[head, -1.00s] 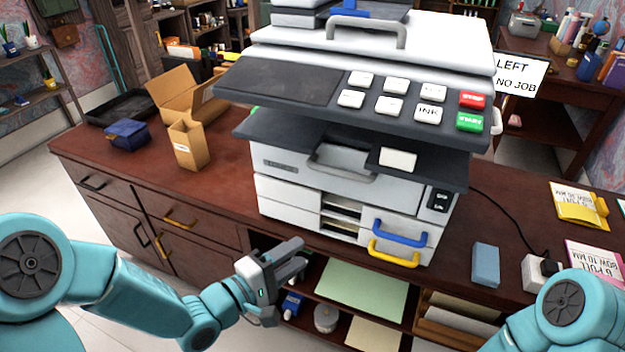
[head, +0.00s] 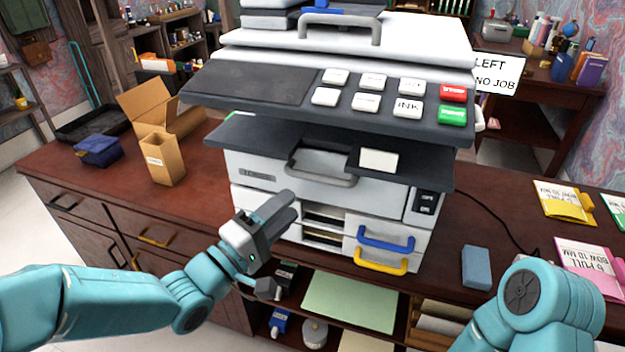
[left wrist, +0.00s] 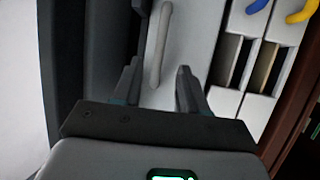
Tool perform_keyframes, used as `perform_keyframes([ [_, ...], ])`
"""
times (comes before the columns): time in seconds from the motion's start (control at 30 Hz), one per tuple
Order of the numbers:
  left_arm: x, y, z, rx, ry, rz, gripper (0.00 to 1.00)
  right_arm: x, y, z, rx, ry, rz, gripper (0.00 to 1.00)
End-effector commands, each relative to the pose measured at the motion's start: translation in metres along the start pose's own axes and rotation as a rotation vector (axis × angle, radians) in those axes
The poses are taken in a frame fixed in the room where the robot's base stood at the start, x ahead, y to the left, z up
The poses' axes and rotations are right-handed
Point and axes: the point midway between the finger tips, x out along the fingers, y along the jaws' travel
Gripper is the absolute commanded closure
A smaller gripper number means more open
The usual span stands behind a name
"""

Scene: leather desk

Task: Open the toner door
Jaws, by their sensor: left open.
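The copier (head: 300,165) stands on the desk. Its white front panel, which looks like the toner door (head: 255,172), is closed and upright, with a wide grey bar handle (head: 322,178). My left gripper (head: 281,245) is open and empty, in front of the copier's lower left, below and left of that handle. In the left wrist view the grey handle (left wrist: 160,45) lies beyond and between the open fingers (left wrist: 157,85), not touched. My right arm shows at the lower right; its gripper is out of view.
Below the panel are open slots and drawers with a blue handle (head: 386,240) and a yellow handle (head: 380,262). The dark control panel (head: 320,100) overhangs the front. A cardboard box (head: 162,160) stands left; a blue block (head: 477,267) lies right.

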Motion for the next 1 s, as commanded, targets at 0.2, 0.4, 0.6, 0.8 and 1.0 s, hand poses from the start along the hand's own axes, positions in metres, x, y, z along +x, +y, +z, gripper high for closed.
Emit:
perform_keyframes([
  [0.2, 0.051, 0.001, -0.001, 0.0, -0.001, -0.001, 0.58, -0.008, -0.003, 0.0, 0.0, 0.0, 0.0, 1.0],
  [0.4, 0.077, 0.0, -0.002, 0.0, 0.002, -0.001, 0.58, -0.011, -0.004, 0.0, 0.0, 0.0, 0.0, 1.0],
  [0.6, 0.084, -0.001, -0.002, 0.0, 0.004, -0.002, 0.58, -0.012, -0.004, 0.0, 0.0, 0.0, 0.0, 1.0],
  [0.8, 0.083, -0.001, -0.002, 0.0, 0.004, -0.002, 0.64, -0.011, -0.004, 0.0, 0.0, 0.0, 0.0, 1.0],
  [1.0, 0.083, -0.001, -0.002, 0.0, 0.003, -0.001, 1.0, -0.011, -0.004, 0.0, 0.0, 0.0, 0.0, 1.0],
])
